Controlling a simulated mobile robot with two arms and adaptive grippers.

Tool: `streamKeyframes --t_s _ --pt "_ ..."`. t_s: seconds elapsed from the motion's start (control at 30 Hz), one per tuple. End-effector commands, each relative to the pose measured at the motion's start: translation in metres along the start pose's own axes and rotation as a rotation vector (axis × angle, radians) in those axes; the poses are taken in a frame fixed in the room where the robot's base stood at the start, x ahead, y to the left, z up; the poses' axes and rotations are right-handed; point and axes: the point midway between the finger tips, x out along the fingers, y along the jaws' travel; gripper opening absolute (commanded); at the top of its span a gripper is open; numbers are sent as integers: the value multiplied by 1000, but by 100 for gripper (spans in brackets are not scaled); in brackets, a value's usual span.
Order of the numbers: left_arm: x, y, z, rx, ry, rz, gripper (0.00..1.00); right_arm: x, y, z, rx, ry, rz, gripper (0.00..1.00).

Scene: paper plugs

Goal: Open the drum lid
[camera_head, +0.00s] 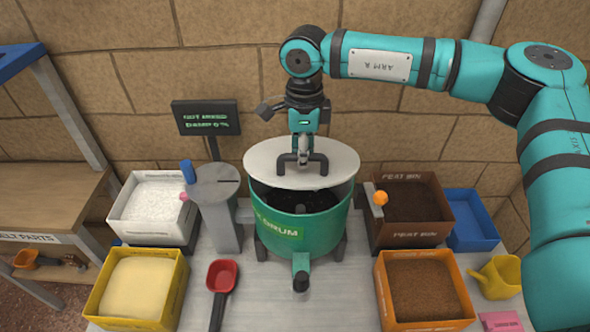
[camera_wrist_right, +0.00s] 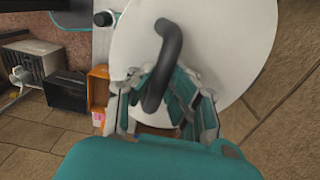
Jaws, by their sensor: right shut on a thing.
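The green drum (camera_head: 300,225) stands in the middle of the table with dark contents visible inside. My right gripper (camera_head: 303,160) is shut on the dark lid handle (camera_head: 318,164). In the right wrist view the gripper (camera_wrist_right: 160,100) closes around the curved handle (camera_wrist_right: 170,45) on the white lid (camera_wrist_right: 225,40). My left gripper is not in view.
A white bin (camera_head: 150,238) and a yellow bin (camera_head: 142,318) stand left; a brown peat bin (camera_head: 410,228) and an orange bin (camera_head: 430,322) stand right. A grey stand (camera_head: 222,225) is close beside the drum.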

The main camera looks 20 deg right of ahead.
Motion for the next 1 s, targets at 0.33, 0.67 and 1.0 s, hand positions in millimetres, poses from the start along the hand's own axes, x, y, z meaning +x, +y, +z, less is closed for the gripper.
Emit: streamKeyframes --t_s 0.33,0.67,1.0 --pt "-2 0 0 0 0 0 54 -5 -2 0 -1 -1 0 0" --pt "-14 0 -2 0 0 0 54 -23 -14 0 2 -2 0 0" --pt "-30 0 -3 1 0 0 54 -48 -32 1 0 -2 0 0"
